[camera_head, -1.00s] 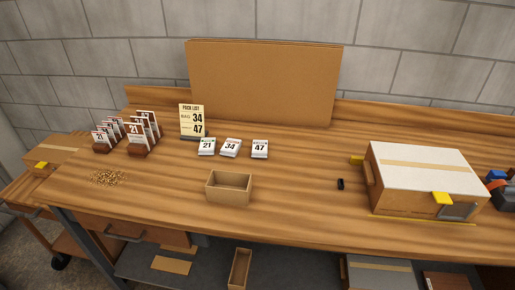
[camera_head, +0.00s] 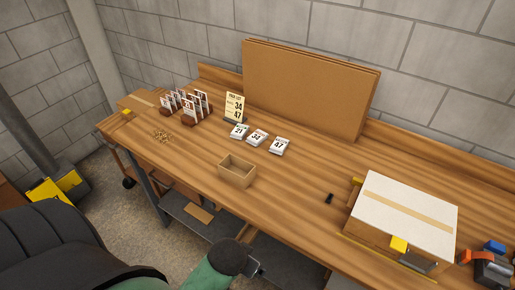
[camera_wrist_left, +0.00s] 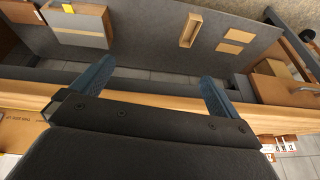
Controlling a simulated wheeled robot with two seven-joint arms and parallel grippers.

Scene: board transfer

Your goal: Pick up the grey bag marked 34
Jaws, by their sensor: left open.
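The small grey-white bag marked 34 (camera_head: 257,138) lies on the workbench, between the bag marked 21 (camera_head: 239,131) and the bag marked 47 (camera_head: 279,146), in front of the pack list sign (camera_head: 234,107). My left gripper (camera_wrist_left: 155,88) is open and empty in the left wrist view, its two blue fingers wide apart by the bench's front edge and over the lower shelf. My left arm shows at the bottom of the head view, well short of the bags. The bag marked 34 cannot be made out in the wrist view. My right gripper is not in view.
An open cardboard box (camera_head: 237,172) stands in front of the bags. A large white-topped box (camera_head: 400,218) stands at right. A tall cardboard panel (camera_head: 310,90) stands behind. Bench right of the bags is mostly clear.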

